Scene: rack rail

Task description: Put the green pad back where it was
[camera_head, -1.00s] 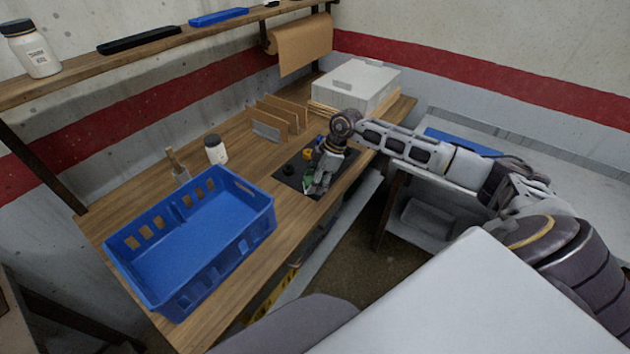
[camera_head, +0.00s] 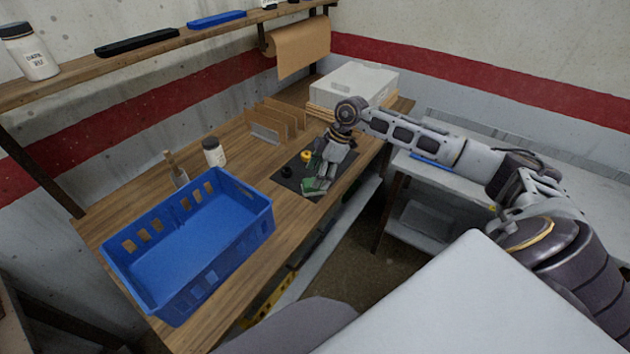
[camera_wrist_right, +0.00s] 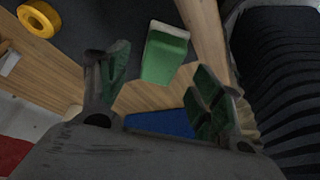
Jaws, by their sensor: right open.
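The green pad (camera_wrist_right: 165,55) is a small green block with a pale end. In the wrist view it lies ahead of my fingertips, by the edge of the dark mat. In the head view the green pad (camera_head: 316,185) shows at the mat's near side, partly hidden by my gripper. My right gripper (camera_head: 326,178) is low over the mat. In the wrist view my right gripper (camera_wrist_right: 158,90) is open, with its green-lined fingers apart and nothing between them. My left gripper is not in view.
The black mat (camera_head: 290,184) also bears a yellow roll (camera_head: 306,156) and a small black item (camera_head: 286,171). A blue crate (camera_head: 190,250), white bottle (camera_head: 213,152), wooden dividers (camera_head: 275,122) and white box (camera_head: 355,84) stand around on the wooden bench.

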